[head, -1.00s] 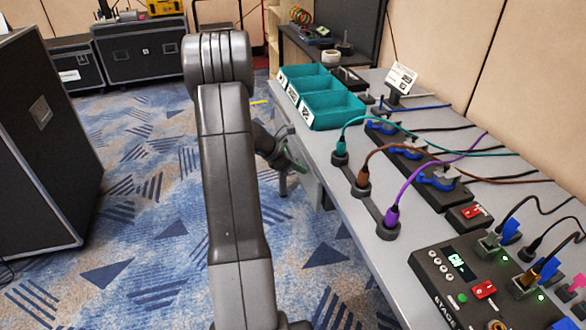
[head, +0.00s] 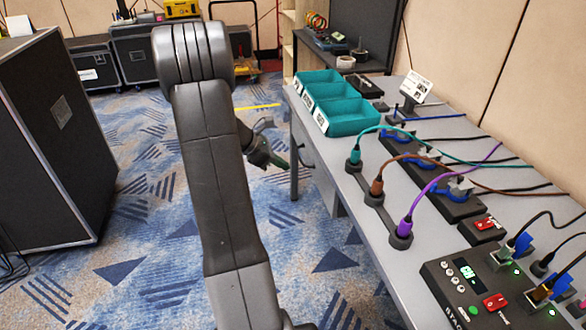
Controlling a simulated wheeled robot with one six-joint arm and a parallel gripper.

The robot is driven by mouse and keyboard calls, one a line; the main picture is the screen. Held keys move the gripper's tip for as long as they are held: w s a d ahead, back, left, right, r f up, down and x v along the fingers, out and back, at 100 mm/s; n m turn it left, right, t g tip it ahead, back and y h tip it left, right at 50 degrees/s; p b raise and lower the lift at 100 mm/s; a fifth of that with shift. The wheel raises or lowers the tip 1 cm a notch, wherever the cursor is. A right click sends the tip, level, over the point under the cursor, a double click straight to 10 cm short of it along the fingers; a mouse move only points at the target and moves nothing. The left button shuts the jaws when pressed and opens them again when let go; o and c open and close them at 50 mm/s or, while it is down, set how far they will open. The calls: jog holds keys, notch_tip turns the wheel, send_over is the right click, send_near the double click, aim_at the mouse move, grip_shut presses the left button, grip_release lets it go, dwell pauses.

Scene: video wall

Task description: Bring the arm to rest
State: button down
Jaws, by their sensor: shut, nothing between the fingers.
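My arm stands up in the middle of the head view, its dark grey links raised well above the floor and left of the table. My gripper (head: 280,163) shows small behind the arm, pointing right, beside the table's left edge. It looks shut, with nothing seen in it. It is apart from the table and the things on it. Part of the wrist is hidden behind the arm link.
The grey table (head: 350,235) on the right bears teal bins (head: 345,115), teal, brown and purple cable plugs (head: 405,228), and a black control box (head: 470,290). A black case (head: 60,130) stands at the left. Patterned carpet (head: 130,240) lies clear between.

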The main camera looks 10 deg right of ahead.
jog(key=shift+a+r, duration=0.45)
jog(key=d+r+b+x, duration=0.1)
jog(key=b+x, duration=0.1)
jog(key=x, duration=0.9)
jog(key=shift+d+f, duration=0.15)
jog(key=shift+d, duration=0.15)
